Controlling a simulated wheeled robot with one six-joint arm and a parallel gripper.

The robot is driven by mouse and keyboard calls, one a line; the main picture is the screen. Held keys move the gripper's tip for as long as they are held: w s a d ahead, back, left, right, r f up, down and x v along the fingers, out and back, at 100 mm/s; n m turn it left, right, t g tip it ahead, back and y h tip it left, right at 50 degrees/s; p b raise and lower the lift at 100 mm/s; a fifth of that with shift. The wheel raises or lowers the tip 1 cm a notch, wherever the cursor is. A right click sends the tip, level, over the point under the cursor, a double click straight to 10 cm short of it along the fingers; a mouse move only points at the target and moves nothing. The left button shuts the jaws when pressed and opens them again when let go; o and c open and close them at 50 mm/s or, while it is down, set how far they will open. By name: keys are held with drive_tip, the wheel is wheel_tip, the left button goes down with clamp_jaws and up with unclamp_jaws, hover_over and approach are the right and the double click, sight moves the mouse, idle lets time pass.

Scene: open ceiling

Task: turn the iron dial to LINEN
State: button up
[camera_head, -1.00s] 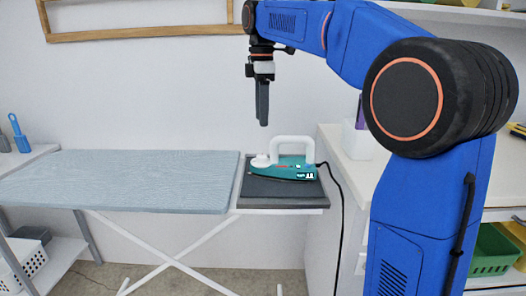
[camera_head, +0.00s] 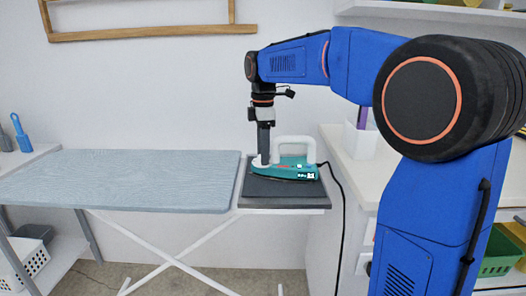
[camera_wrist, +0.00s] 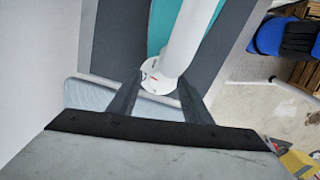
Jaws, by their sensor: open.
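The teal iron (camera_head: 290,171) with a white handle (camera_head: 297,141) rests on the dark pad at the right end of the ironing board. Its white round dial (camera_wrist: 152,80), with small red and dark marks, shows in the wrist view. The marks are too small to read. My gripper (camera_head: 263,161) points down at the left end of the iron, over the dial. In the wrist view my gripper (camera_wrist: 159,77) is open, with one finger on each side of the dial. I cannot tell whether either finger touches it.
The handle rises close to the right of my fingers. The light blue ironing board (camera_head: 120,180) is clear to the left. A black cord (camera_head: 340,205) hangs from the iron's right side. A white counter (camera_head: 350,180) stands at the right, and a wall is behind.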

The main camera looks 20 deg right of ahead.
drive_tip(key=shift+c, duration=0.3)
drive_tip(key=c, duration=1)
drive_tip(key=m, duration=0.4)
drive_tip(key=shift+m, duration=2.6)
drive_tip(key=o, duration=1.1)
drive_tip(key=shift+c, duration=0.2)
